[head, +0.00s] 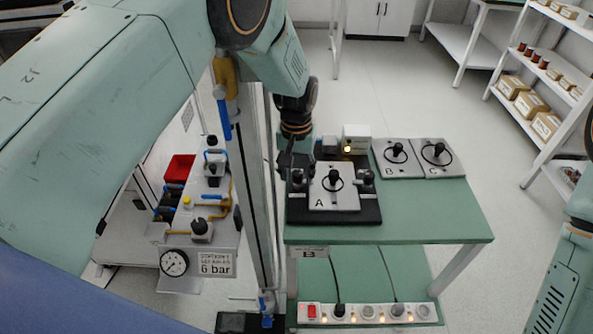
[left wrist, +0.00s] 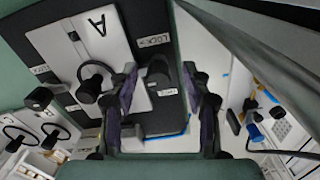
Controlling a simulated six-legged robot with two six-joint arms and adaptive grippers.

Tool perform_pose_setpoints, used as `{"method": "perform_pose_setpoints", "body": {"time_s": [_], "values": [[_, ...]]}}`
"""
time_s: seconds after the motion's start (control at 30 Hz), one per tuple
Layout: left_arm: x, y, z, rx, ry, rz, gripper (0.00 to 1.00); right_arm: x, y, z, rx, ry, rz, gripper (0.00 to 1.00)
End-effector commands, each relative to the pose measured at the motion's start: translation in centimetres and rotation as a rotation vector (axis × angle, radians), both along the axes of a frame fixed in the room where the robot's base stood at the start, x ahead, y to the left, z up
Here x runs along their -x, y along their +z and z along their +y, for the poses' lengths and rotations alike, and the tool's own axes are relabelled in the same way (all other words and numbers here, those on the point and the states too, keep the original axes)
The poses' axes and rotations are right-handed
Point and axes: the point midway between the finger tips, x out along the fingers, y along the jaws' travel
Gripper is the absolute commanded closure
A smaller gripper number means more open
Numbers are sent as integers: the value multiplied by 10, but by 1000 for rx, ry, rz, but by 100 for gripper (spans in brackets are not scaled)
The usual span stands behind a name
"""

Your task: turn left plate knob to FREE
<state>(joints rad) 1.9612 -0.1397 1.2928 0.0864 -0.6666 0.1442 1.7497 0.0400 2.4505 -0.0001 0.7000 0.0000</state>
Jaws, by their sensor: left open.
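Plate A (head: 333,195) lies in a black fixture (head: 345,214) on the green table, with a black knob at each side. The left plate knob (head: 297,177) is small and partly hidden beneath my left gripper (head: 292,165) in the head view. In the left wrist view, my left gripper (left wrist: 160,70) is open, one finger on each side of the dark left plate knob (left wrist: 158,72). Labels LOCK and FREE show near the knob. I cannot tell whether the fingers touch it or where it points. The right plate knob (left wrist: 38,98) stands clear. My right gripper is out of view.
Plates B (head: 397,158) and C (head: 438,157) lie at the right back of the table. A small box with a lit lamp (head: 348,149) stands behind plate A. A metal post (head: 255,190) and a pressure gauge (head: 174,263) are at the left. The table's front right is clear.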

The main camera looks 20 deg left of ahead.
Motion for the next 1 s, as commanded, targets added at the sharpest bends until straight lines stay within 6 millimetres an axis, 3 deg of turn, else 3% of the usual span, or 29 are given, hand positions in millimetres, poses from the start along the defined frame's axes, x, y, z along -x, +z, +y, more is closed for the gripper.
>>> {"method": "perform_pose_setpoints", "body": {"time_s": [0.2,0.77,1.0], "values": [[-2,0,0,0,0,0,52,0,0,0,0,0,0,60],[-1,0,0,0,0,1,99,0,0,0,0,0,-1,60],[-2,0,0,0,4,-2,100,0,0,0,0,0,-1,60]]}}
